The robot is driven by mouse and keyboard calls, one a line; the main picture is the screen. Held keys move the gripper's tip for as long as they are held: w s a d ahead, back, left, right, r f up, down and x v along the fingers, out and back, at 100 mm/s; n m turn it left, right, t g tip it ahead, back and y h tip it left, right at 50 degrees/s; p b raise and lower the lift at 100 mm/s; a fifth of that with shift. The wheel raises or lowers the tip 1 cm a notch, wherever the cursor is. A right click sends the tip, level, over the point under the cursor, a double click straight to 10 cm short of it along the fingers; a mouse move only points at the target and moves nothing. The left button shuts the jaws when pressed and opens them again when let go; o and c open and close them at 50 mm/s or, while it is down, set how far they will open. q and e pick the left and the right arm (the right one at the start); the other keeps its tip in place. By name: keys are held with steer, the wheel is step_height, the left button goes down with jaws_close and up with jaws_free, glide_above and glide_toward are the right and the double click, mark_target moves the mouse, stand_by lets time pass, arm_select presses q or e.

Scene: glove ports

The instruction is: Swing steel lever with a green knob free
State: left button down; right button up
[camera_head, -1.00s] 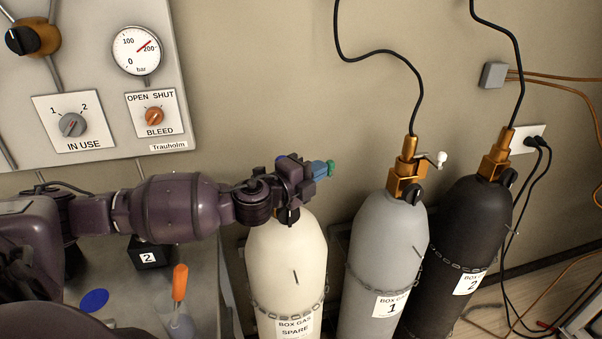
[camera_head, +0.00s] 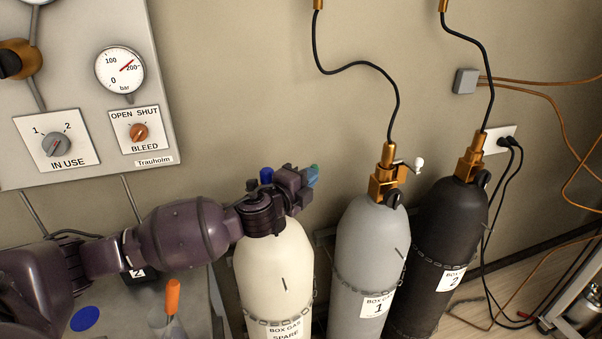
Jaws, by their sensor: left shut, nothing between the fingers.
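My left gripper (camera_head: 311,179) is shut, with nothing seen between its fingers. It is above the top of the cream cylinder marked SPARE (camera_head: 272,270) and points right. A small green piece (camera_head: 314,169) shows right at its fingertips. It looks like the green knob, but I cannot tell whether the fingers touch it. No steel lever arm shows; my gripper and wrist cover the cream cylinder's valve. A blue cap-like piece (camera_head: 266,175) stands up behind my wrist; I cannot tell what it belongs to. My right gripper is not in view.
A grey cylinder 1 (camera_head: 370,250) with a brass valve and white-knobbed crank (camera_head: 417,165) stands right of the cream one. A black cylinder 2 (camera_head: 445,235) stands beyond. Black hoses rise from both. A gauge panel (camera_head: 95,120) is on the wall at left. An orange-handled tool (camera_head: 172,296) stands below.

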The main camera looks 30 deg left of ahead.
arm_select(q)
step_height(320, 180, up, 20)
steer(key=p, duration=0.1)
stand_by(0.5)
